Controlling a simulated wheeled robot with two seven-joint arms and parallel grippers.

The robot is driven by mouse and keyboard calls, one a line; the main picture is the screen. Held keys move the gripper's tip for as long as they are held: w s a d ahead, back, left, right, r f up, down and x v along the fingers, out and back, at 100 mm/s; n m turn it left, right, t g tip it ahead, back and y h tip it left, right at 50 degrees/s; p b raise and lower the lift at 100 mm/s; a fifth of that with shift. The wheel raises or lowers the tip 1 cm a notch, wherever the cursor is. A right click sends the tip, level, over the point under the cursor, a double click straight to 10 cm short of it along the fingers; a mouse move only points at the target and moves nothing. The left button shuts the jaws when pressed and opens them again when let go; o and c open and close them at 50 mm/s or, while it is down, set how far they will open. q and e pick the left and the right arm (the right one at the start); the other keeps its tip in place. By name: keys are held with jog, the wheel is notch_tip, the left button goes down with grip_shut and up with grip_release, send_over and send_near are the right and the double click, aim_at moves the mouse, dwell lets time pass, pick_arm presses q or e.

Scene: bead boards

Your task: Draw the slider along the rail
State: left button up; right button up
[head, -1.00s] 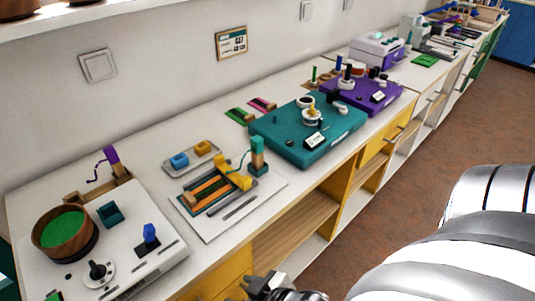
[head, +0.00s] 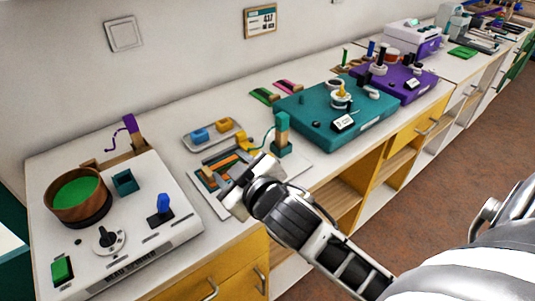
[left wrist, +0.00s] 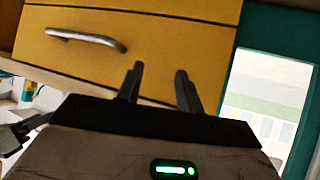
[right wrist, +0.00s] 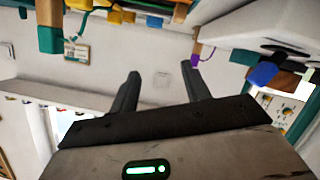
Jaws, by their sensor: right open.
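The rail board (head: 300,167) is a flat white board with orange and dark green strips on the worktop. A yellow piece (head: 245,142), which looks like the slider, is at its far side, beside a teal-topped post (head: 282,124) with a thin teal cord. The left wrist view shows my left gripper (left wrist: 158,78) open and empty before a yellow drawer front. I cannot tell whether the right gripper touches the board.
A white device with a wooden bowl (head: 78,205) and blue knob stands left of the board. A grey tray (head: 213,145) with blue and yellow blocks lies behind it. Teal (head: 370,118) and purple (head: 425,86) boxes stand to the right. A drawer handle (left wrist: 85,39) is near my left gripper.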

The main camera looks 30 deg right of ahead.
jog(key=w+a+r+n+t+y, duration=0.2)
jog(key=a+r+n+t+y, duration=0.1)
jog(key=a+r+n+y, duration=0.4)
jog(key=w+a+r+n+t+y, duration=0.2)
jog(key=w+r+n+y, duration=0.15)
jog(key=r, duration=0.45)
jog(key=s+a+n+g+y, duration=0.4)
jog(key=a+n+g+y, duration=0.5)
jog(key=n+g, duration=0.85)
jog(key=w+d+f+n+g+h, duration=0.1)
jog(key=w+d+f+n+h, duration=0.2)
jog(key=d+f+n+h, duration=0.55)
jog(key=d+r+m+h, duration=0.2)
jog(key=d+h, duration=0.4)
jog(key=d, duration=0.5)
jog(key=d+r+m+h, duration=0.1)
jog(key=d+m+h, duration=0.3)
jog(key=d, duration=0.6)
jog(key=shift+n+g+h, duration=0.45)
jog(key=shift+n+h, duration=0.05)
jog(key=shift+n, duration=0.25)
jog(key=f, duration=1)
jog(key=f+p, duration=0.1)
jog(key=f, duration=0.4)
jog(key=shift+w+a, duration=0.1)
jog(key=shift+w, duration=0.15)
